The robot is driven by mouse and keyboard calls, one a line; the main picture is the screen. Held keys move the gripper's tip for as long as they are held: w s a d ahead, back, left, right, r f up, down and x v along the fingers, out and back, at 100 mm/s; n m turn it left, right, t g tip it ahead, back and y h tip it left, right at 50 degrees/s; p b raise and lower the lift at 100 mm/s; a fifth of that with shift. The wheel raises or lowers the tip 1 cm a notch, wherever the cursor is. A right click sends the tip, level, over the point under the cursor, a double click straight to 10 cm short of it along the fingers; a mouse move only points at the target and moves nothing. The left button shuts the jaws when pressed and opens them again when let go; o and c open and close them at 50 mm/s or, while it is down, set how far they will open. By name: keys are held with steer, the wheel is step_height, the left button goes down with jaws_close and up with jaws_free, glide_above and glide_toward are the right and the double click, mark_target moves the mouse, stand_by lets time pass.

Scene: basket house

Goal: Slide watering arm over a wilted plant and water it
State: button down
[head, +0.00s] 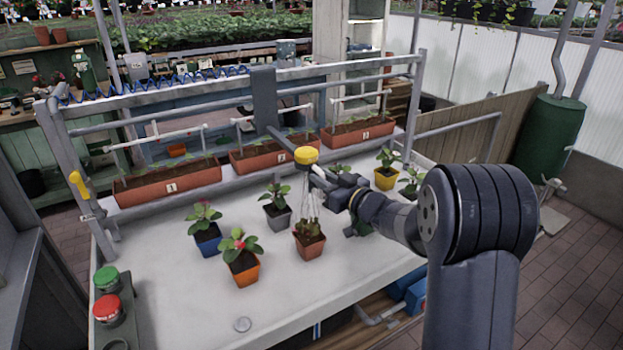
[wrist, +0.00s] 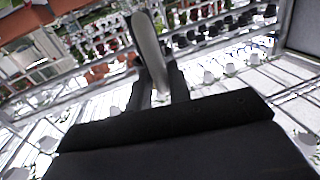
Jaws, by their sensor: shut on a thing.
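The watering arm (head: 287,143) reaches forward from a grey carriage (head: 263,92) on the overhead rail and ends in a yellow-topped head (head: 306,155). Thin pale streams fall from below the head toward a drooping, brownish plant (head: 309,229) in a terracotta pot (head: 309,247). My gripper (head: 326,182) is beside the head, shut on a part of the watering arm. In the wrist view a grey bar (wrist: 147,42) stands between my fingers (wrist: 158,92). The exact grip contact is partly hidden in the head view.
Leafy plants stand in a blue pot (head: 208,241), an orange pot (head: 242,271), a grey pot (head: 278,218) and a yellow pot (head: 386,180). Numbered troughs (head: 168,186) line the back. Green (head: 105,277) and red (head: 106,307) buttons sit front left. The front table (head: 330,285) is mostly clear.

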steer(key=shift+w+d+r, duration=0.1)
steer(key=shift+d, duration=0.1)
steer(key=c, duration=1.5)
jaws_free()
steer(key=b+v, duration=0.1)
steer(key=v, duration=0.9)
steer(key=shift+s+d+b, duration=0.25)
steer(key=shift+s+b, duration=0.05)
steer(key=shift+b, duration=0.1)
steer(key=p+x, duration=0.2)
steer(key=x, duration=0.8)
steer(key=shift+w+a, duration=0.25)
steer(key=shift+w, duration=0.05)
steer(key=shift+s+a, duration=0.1)
steer(key=shift+a, duration=0.15)
